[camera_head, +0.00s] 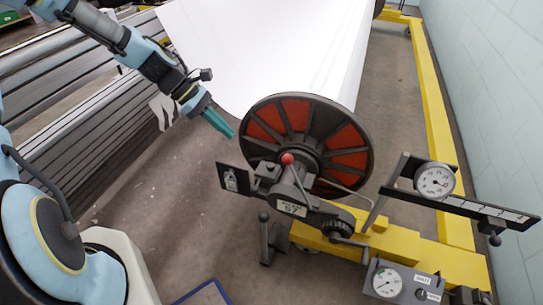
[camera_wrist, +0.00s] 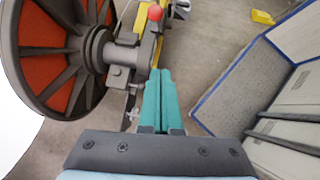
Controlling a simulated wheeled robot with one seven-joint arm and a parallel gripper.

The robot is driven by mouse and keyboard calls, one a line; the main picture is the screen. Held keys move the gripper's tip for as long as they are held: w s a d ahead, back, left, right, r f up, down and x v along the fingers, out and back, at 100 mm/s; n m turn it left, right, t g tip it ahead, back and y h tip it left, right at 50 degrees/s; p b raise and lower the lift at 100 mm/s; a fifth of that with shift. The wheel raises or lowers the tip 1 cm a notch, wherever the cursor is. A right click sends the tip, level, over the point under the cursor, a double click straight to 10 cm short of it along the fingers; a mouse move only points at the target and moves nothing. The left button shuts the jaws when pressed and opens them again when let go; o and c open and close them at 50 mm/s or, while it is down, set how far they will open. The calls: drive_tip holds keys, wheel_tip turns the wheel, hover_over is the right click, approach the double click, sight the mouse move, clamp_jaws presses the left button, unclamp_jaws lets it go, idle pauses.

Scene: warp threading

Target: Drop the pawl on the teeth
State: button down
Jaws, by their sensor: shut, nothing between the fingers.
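My gripper (camera_head: 229,133) is shut and empty, its teal fingers in the air beside the left rim of the big spoked wheel. In the wrist view the closed fingers (camera_wrist: 160,73) point toward a lever with a red ball knob (camera_wrist: 155,12). The same red knob (camera_head: 287,158) stands in front of the wheel's hub in the head view, right of my fingertips and apart from them. A small dark toothed wheel (camera_head: 337,229) sits lower right of the knob, beyond a labelled plate (camera_head: 292,209). I cannot make out the pawl or whether it touches the teeth.
The spoked wheel (camera_head: 270,105) with red panels ends a white roll (camera_head: 270,45). A yellow frame (camera_head: 425,258) carries a dial gauge (camera_head: 435,181) on a beam and a grey gauge box (camera_head: 400,282). A blue-edged grey mat (camera_wrist: 235,85) lies right in the wrist view.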

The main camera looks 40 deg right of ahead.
drive_tip(key=shift+s+d+f+n, duration=0.1)
drive_tip(key=shift+d+n, duration=0.05)
drive_tip(key=shift+d, duration=0.3)
drive_tip(key=shift+s+d+n, duration=0.1)
drive_tip(key=shift+d+n, duration=0.05)
drive_tip(key=shift+d, duration=0.25)
drive_tip(key=s+d+f+p, duration=0.2)
drive_tip(key=s+d+f, duration=0.5)
drive_tip(key=s, duration=0.1)
drive_tip(key=shift+d+f+p, duration=0.15)
drive_tip(key=shift+f+p, duration=0.1)
drive_tip(key=shift+p, duration=0.05)
